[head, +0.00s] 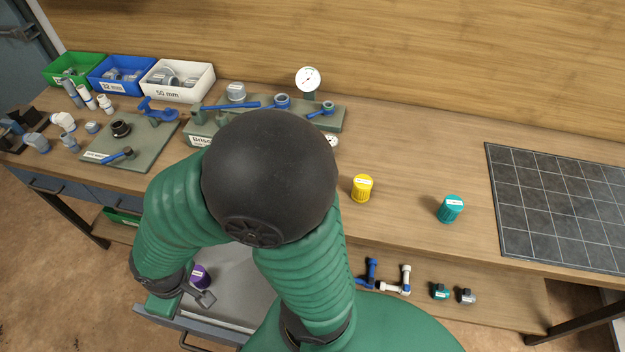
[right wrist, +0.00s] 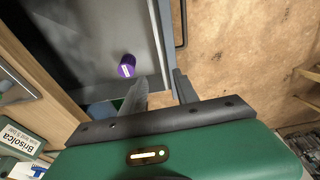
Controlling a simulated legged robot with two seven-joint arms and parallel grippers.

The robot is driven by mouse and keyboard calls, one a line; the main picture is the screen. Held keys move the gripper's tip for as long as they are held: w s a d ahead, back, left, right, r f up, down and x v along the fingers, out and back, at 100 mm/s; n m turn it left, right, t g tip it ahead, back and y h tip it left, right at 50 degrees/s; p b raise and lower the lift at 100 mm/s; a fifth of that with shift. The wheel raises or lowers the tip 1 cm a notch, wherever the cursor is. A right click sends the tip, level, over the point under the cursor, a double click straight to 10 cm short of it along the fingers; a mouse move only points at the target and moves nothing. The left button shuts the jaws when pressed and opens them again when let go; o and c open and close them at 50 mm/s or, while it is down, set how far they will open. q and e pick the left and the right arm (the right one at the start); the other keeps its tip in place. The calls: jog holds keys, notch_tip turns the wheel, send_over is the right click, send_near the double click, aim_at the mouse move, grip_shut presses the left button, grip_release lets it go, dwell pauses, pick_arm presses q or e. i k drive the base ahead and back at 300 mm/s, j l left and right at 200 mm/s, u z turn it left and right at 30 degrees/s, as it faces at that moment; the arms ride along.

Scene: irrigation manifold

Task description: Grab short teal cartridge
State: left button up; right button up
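My left gripper is not in view.
A yellow cartridge (head: 362,188) stands left of the teal one. A dark gridded mat (head: 560,205) lies to its right. A green manifold (head: 330,120) with a gauge (head: 308,80) is at the back. Fittings lie on the lower shelf (head: 500,310). The bench around the teal cartridge is clear.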

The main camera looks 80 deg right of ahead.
aim_at(451, 206)
jog(key=z, duration=3.8)
jog(key=l+u, duration=0.1)
jog(key=u, duration=0.35)
jog(key=i+l+u, duration=0.1)
jog(key=u, duration=0.35)
jog(key=l+u, duration=0.15)
jog(key=u, duration=0.3)
jog(key=l+u, duration=0.1)
jog(key=u, duration=0.3)
jog(key=l+u, duration=0.1)
jog(key=u, duration=0.35)
jog(key=k, duration=0.05)
